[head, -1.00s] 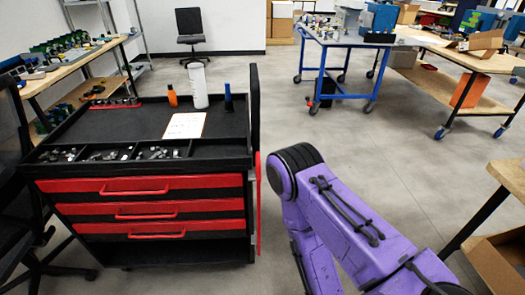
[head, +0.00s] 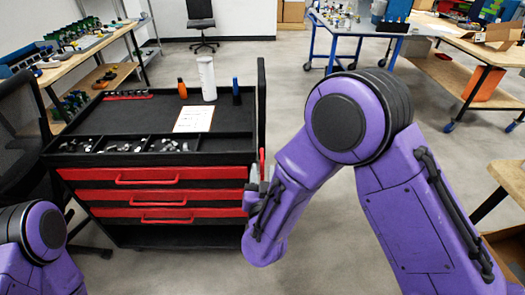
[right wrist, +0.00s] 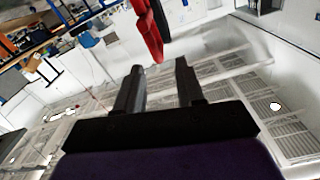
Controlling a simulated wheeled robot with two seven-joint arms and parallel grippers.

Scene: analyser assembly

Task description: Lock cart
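The cart (head: 150,155) is black with three red drawers and stands at the left centre of the head view. A red strip (head: 262,160) shows at its right side, partly hidden by my right arm. My right gripper (head: 256,188) is beside the cart's right front edge, mostly hidden behind my own forearm. In the right wrist view its two fingers (right wrist: 159,85) are apart with nothing between them. A red bar (right wrist: 149,32) with a dark part beside it is just beyond the fingertips, apart from them. My left gripper is out of view; only part of that arm shows.
On the cart top are an orange bottle (head: 182,88), a white bottle (head: 207,78), a blue-topped item (head: 236,91), a paper sheet (head: 194,119) and bins of small parts. A black chair (head: 22,150) stands close to the cart's left. Open floor lies behind and right of it.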

